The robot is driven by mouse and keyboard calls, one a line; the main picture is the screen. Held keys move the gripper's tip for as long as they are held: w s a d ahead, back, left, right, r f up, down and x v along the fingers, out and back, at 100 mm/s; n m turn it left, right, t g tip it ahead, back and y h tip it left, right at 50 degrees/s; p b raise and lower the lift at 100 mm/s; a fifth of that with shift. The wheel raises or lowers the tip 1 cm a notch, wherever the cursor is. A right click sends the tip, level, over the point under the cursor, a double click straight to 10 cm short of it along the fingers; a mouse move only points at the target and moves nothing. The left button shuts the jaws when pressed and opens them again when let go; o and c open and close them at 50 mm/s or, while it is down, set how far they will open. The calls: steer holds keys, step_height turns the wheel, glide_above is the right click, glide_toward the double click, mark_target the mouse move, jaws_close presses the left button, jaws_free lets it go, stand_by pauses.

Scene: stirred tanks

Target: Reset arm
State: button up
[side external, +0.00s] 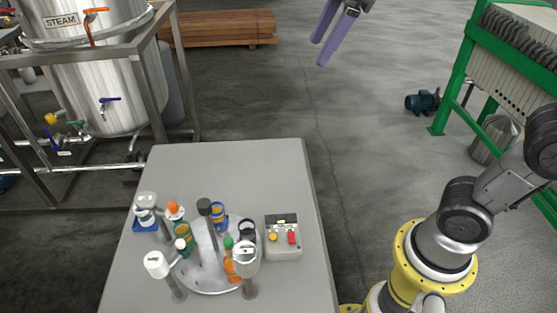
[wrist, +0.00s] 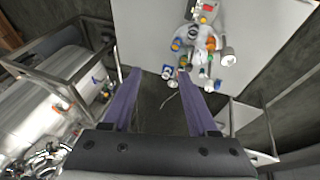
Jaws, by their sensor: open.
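My gripper (side external: 325,38) has two purple fingers and hangs at the top of the side view, high above the floor beyond the table's far edge. The fingers are apart with nothing between them. In the wrist view the open fingers (wrist: 158,76) point towards the table, with the bottles beyond their tips. My arm rises from its yellow base at the lower right of the side view; part of it is out of the picture.
A grey table (side external: 230,160) holds a round metal plate (side external: 207,278) with several bottles and posts, and a control box (side external: 283,238) with buttons. A steel tank (side external: 90,85) in a frame stands left. A green-framed machine (side external: 455,80) stands right. The table's far part is clear.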

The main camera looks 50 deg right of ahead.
steer(key=s+d+f+m, duration=0.3)
steer(key=s+f+m, duration=0.6)
steer(key=s+f, duration=0.5)
steer(key=shift+d+f+m+t+h, duration=0.2)
steer(key=shift+f+m+t+h, duration=0.1)
steer(key=shift+f+t, duration=0.15)
